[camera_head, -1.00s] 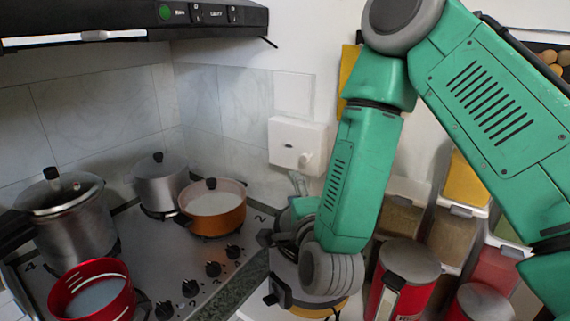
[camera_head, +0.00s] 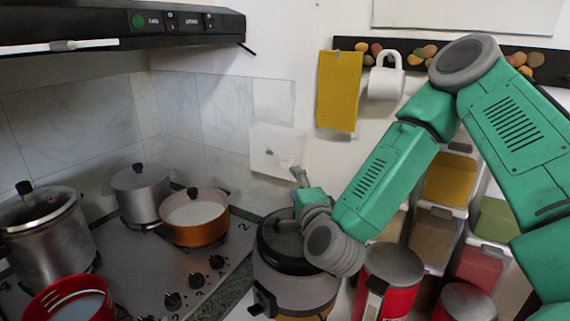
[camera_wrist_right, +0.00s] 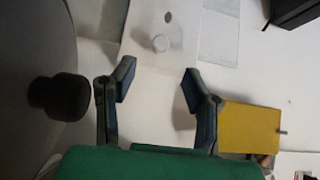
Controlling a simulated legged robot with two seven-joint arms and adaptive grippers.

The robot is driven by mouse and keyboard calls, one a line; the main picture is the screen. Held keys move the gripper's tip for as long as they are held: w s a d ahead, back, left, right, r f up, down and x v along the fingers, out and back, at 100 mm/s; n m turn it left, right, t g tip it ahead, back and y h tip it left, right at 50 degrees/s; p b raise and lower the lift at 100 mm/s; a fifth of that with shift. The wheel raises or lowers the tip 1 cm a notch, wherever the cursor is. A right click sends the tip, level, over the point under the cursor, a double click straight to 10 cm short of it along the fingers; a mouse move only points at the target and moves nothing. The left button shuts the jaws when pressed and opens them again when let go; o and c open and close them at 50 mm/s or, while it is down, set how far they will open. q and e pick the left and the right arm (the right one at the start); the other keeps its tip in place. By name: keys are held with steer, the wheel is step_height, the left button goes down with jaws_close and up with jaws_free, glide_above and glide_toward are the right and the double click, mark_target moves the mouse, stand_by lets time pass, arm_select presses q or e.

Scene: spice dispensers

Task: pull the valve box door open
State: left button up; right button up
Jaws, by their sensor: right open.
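The valve box (camera_head: 268,148) is a white box on the wall right of the tiled corner in the head view. Its front and a round white knob (camera_wrist_right: 161,43) show in the right wrist view. The door looks shut. My right gripper (camera_head: 299,176) is just below and right of the box, partly overlapping its lower right corner. In the right wrist view, its two fingers (camera_wrist_right: 158,86) are spread, with empty space between them and the knob beyond. The fingers appear apart from the box. My left gripper is not in view.
A cooker (camera_head: 290,285) with a dark lid stands under my right gripper; its black knob (camera_wrist_right: 60,97) is close on the left in the wrist view. Pots stand on the stove (camera_head: 175,262).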

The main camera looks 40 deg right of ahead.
mark_target(287, 167)
steer(key=p+x, duration=0.1)
steer(key=x, duration=0.7)
steer(key=shift+d+p, duration=0.15)
steer(key=shift+p, duration=0.2)
steer(key=shift+w+d, duration=0.1)
steer(key=shift+w, duration=0.6)
steer(key=shift+d, duration=0.1)
jaws_close()
